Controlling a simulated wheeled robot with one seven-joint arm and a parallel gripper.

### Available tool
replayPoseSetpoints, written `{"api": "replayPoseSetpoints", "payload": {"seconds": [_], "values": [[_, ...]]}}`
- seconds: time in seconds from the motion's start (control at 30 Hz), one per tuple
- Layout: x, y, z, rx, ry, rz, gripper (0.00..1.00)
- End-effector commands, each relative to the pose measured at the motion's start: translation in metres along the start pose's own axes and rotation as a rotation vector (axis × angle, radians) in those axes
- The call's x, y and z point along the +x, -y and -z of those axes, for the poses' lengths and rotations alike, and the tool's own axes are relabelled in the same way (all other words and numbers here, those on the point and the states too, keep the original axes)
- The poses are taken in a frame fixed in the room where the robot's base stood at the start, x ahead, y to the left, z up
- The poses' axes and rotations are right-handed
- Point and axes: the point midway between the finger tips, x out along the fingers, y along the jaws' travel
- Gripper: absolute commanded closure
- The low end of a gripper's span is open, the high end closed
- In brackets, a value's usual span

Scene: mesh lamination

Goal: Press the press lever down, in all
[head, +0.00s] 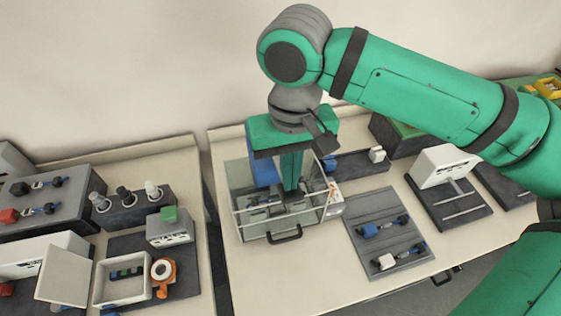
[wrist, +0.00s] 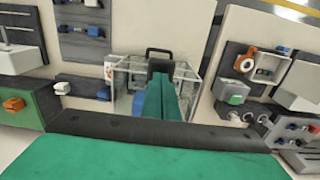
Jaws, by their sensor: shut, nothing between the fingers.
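A clear-walled box (head: 253,226) with a dark front handle (head: 284,235) stands on the right-hand table. A blue upright part (head: 263,168) stands at its back, left of my fingers, and looks like part of the press. My gripper (head: 291,190) points down into the open top of the box. Its green fingers are shut together and empty. In the wrist view the fingertips (wrist: 163,82) are over a dark part (wrist: 161,67) near the handle side. Whether they touch it, and whether it is the press lever, I cannot tell; my gripper hides much of the inside.
A grey tray (head: 366,257) with blue and white fittings lies right of the box. A white block on a dark stand (head: 446,165) is further right. The left table holds an open white bin (head: 122,288) and an orange ring-shaped tool (head: 163,271). A gap separates the tables.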

Motion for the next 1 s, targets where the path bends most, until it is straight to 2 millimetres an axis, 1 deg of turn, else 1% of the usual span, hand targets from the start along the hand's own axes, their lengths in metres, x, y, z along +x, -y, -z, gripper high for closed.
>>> {"api": "replayPoseSetpoints", "payload": {"seconds": [0.17,1.0], "values": [[0.003,0.000,0.000,0.000,0.000,0.000,1.00],[0.039,0.000,0.000,-0.001,0.001,0.001,1.00]]}}
